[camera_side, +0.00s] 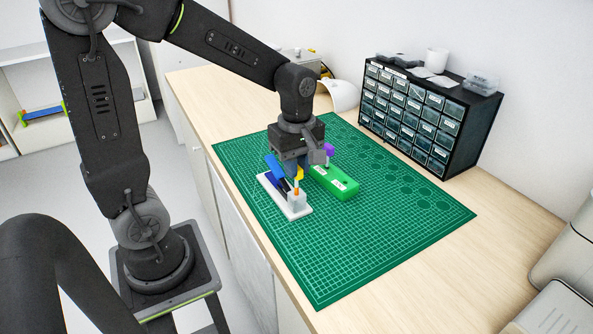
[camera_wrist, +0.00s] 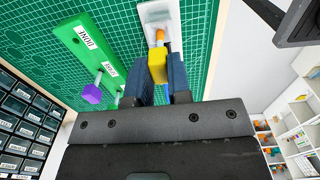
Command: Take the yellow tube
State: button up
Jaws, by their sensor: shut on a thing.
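The yellow tube (camera_wrist: 157,66) sits between the two blue fingers of my gripper (camera_wrist: 159,74), which is shut on it. An orange part (camera_wrist: 160,36) shows at its far end, over the white holder (camera_wrist: 152,12). In the side view, a bit of the yellow tube (camera_side: 299,172) shows below my gripper (camera_side: 292,170), just above the clear block on the white holder (camera_side: 300,212). I cannot tell whether the orange part still sits in the holder. The fingers hide part of the tube.
A green block (camera_side: 336,183) labelled DONE lies beside the holder, with a purple-capped piece (camera_wrist: 92,93) standing in it. Both are on a green cutting mat (camera_side: 350,255). A drawer cabinet (camera_side: 420,115) stands at the back. The mat's front is clear.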

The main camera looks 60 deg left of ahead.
jog(key=shift+r, duration=1.6)
grip_shut()
jog(key=shift+r, duration=2.4)
